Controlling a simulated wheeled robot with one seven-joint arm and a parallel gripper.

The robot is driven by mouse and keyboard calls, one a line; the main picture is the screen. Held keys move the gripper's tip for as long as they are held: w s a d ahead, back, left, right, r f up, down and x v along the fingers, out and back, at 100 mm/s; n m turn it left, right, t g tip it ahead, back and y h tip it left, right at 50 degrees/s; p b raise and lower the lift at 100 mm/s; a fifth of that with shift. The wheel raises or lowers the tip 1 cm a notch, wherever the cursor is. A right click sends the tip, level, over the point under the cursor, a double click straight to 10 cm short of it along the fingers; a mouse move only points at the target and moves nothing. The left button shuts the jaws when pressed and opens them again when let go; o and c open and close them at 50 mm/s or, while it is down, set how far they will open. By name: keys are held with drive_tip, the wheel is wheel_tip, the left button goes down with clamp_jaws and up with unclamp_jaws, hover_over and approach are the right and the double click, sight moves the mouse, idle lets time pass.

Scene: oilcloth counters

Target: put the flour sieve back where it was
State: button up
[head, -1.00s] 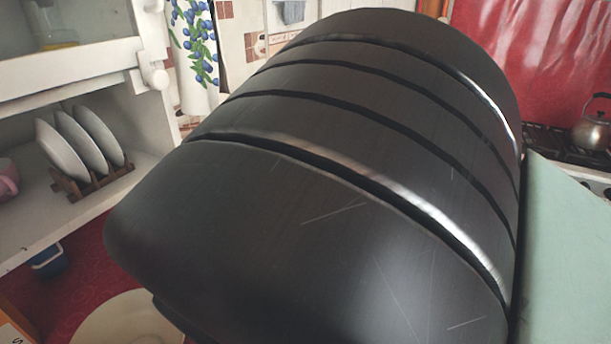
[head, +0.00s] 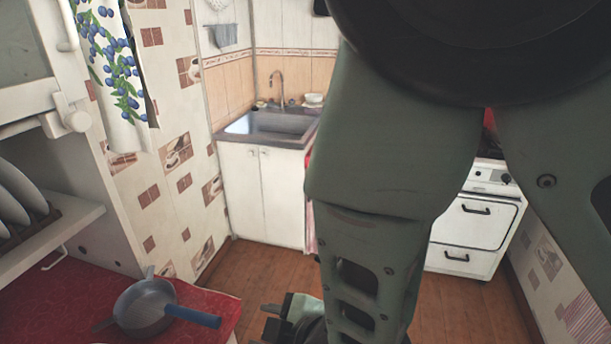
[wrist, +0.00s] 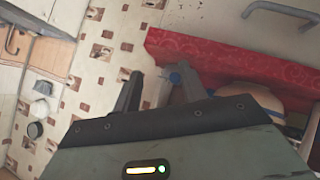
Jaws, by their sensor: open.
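The flour sieve (head: 145,308) is a grey bowl with a blue handle (head: 194,316), resting on the red counter (head: 60,310) at the lower left of the head view. The handle points right, towards the counter's edge. My gripper (head: 273,318) is low, right of the handle, apart from it and partly cut off by the frame. In the wrist view my gripper (wrist: 159,76) is open. Nothing is visibly held.
A shelf (head: 55,235) with plates stands over the counter at left. A sink cabinet (head: 262,190) and a white stove (head: 472,230) stand farther back. Bare wooden floor lies between. My arm covers the centre and upper right. A pale round thing (wrist: 265,92) is partly seen in the wrist view.

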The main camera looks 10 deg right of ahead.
drive_tip(key=s+d+r+m+g+h, duration=0.3)
drive_tip(key=s+d+r+m+g, duration=0.1)
drive_tip(key=d, duration=0.4)
drive_tip(key=s+d+r+m+g+h, duration=0.3)
drive_tip(key=s+d+r, duration=0.3)
drive_tip(key=d+r, duration=0.2)
drive_tip(key=shift+s+r+m+g+h, duration=0.2)
drive_tip(key=shift+m+g+h, duration=0.2)
drive_tip(key=shift+m, duration=0.1)
drive_tip(key=shift+c, duration=0.6)
